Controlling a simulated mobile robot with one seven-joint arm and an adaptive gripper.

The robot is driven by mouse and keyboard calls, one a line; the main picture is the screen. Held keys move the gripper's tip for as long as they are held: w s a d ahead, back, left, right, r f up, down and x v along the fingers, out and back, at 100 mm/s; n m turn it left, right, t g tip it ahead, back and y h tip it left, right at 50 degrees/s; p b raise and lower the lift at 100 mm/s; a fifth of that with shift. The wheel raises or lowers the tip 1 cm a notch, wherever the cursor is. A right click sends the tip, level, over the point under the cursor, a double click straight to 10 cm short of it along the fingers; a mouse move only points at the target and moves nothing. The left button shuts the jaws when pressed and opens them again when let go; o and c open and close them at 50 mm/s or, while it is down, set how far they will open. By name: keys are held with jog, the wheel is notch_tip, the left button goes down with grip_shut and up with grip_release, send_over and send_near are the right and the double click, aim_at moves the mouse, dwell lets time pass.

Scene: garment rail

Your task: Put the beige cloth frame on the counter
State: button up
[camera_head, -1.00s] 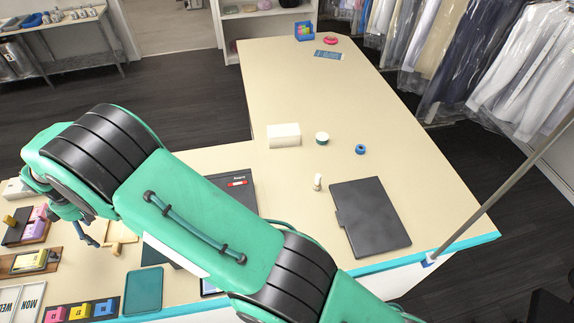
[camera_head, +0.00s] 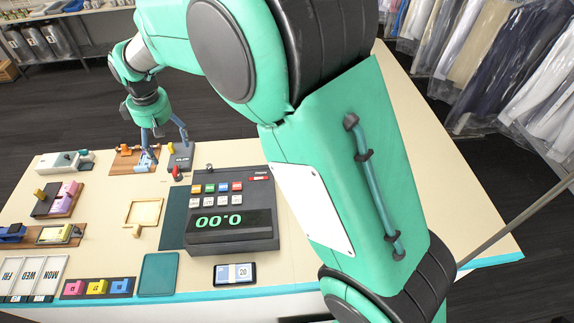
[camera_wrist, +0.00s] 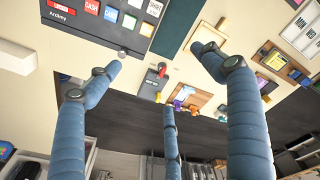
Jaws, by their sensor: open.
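In the wrist view the frame (camera_wrist: 222,27) shows near the top, partly hidden behind a blue finger. My gripper (camera_head: 165,143) is over the back edge of the counter, behind and above the frame and apart from it. Its blue fingers are spread with nothing between them.
A cash register (camera_head: 232,215) stands right of the green mat (camera_head: 174,215). A wooden board (camera_head: 125,160) and a small grey device (camera_head: 181,160) are below my gripper. A teal tray (camera_head: 158,274) lies in front. Boards with coloured blocks (camera_head: 68,192) stand left.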

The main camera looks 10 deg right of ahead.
jog(key=s+d+r+m+t, duration=0.1)
jog(key=s+d+r+m, duration=0.15)
jog(key=d+r, duration=0.55)
jog(key=s+d+r+m, duration=0.2)
jog(key=s+d+r, duration=0.1)
jog(key=d, duration=1)
jog(key=s+d+r+m+t, duration=0.1)
jog(key=s+d+r+m, duration=0.15)
jog(key=d+r, duration=0.55)
jog(key=s+d+f+m+t, duration=0.2)
jog(key=s+d+m, duration=0.4)
jog(key=s+d, duration=1.6)
jog(key=shift+s+f+t+h, duration=0.3)
jog(key=shift+s+f+h, duration=0.15)
jog(key=shift+f, duration=0.25)
notch_tip(320, 180, down, 14)
jog(key=b, duration=1.3)
jog(key=shift+r+b, duration=0.2)
jog(key=shift+b, duration=0.15)
